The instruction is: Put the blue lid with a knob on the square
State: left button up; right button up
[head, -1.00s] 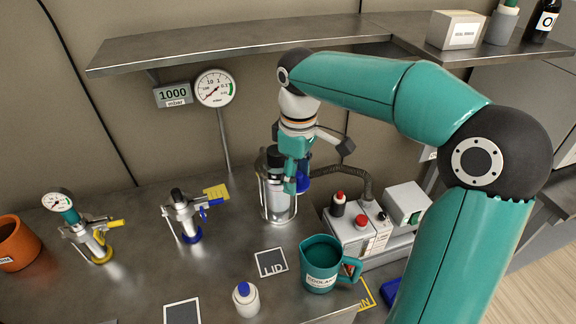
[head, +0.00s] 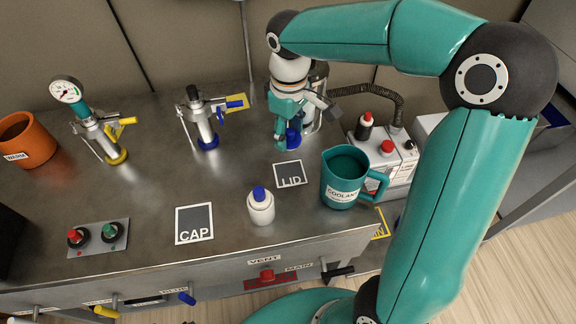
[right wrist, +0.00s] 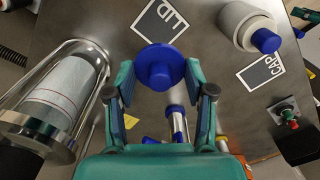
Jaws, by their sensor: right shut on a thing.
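My right gripper (head: 287,141) is shut on the blue lid with a knob (head: 294,134). In the right wrist view the round lid (right wrist: 160,67) sits between the two fingers, with clear bench visible beyond it. The dark square marked LID (head: 290,174) lies on the metal bench, just in front of the gripper in the head view. In the right wrist view the square (right wrist: 160,22) is above the lid and apart from it. I cannot tell the exact height of the lid over the bench. My left gripper is not in view.
A clear cylinder (right wrist: 60,95) stands close beside the gripper. The teal COOLANT mug (head: 342,178) is right of the square, and a white bottle with a blue cap (head: 261,206) is at its front left. A CAP square (head: 194,223) lies further left.

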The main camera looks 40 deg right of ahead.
aim_at(289, 173)
notch_tip(289, 173, down, 11)
jog(key=shift+f+b, duration=0.15)
jog(key=shift+b, duration=0.45)
jog(key=shift+f, duration=0.1)
jog(key=o, duration=0.4)
jog(key=shift+c, duration=0.2)
jog(key=o, duration=0.5)
jog(key=shift+c, duration=0.2)
notch_tip(289, 173, up, 11)
jog(key=shift+f+p, duration=0.1)
jog(key=shift+p, duration=0.65)
jog(key=shift+r, duration=0.7)
